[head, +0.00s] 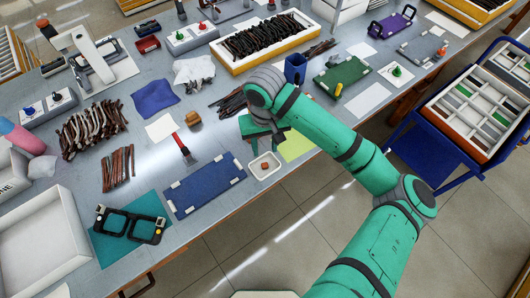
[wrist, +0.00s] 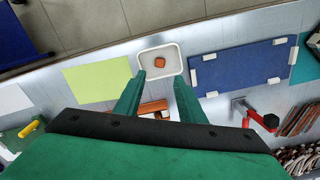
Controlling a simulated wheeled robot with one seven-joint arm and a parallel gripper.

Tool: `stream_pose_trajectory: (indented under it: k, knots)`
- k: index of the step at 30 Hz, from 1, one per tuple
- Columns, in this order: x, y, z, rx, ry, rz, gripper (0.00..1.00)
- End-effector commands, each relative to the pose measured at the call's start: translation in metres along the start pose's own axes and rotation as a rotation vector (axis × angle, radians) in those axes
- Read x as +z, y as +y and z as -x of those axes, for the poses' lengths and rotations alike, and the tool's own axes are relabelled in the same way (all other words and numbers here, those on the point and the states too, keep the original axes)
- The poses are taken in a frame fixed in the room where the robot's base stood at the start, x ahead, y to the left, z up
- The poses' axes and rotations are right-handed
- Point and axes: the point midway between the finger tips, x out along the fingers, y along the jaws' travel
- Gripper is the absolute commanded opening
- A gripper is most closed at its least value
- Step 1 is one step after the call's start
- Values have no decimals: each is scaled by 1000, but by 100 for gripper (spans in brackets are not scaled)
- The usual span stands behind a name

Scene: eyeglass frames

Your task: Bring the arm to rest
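My green arm reaches in from the lower right of the head view, bent over the workbench. My gripper (wrist: 160,82) hangs above the bench, its two green fingers apart and nothing seen held between them. In the head view its fingertips are hard to make out. A small white tray (head: 254,174) with a small orange-brown block (head: 265,166) in it lies just in front of the gripper. In the wrist view the tray (wrist: 178,68) and block (wrist: 160,62) show beyond the fingertips. Black eyeglass frames (head: 130,213) lie on a teal mat at the lower left.
A blue mat (head: 205,185) lies left of the tray, with a red-handled tool (head: 182,148) behind it. A yellow-green sheet (head: 297,147) lies right of the tray. Dark sticks fill a yellow-edged tray (head: 224,62) farther back. A blue cart (head: 433,145) stands at the right; open floor lies in front.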

Motion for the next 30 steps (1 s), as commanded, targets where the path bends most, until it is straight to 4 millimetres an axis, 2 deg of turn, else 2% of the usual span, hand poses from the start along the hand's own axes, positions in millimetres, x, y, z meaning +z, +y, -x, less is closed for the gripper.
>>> stream_pose_trajectory:
  k: [6,23,26,30]
  knots:
    - [0,0,13,0,0,0,36]
    - [0,0,13,0,1,-1,36]
    - [2,8,8,1,11,-11,36]
    - [9,35,-12,5,54,-37,36]
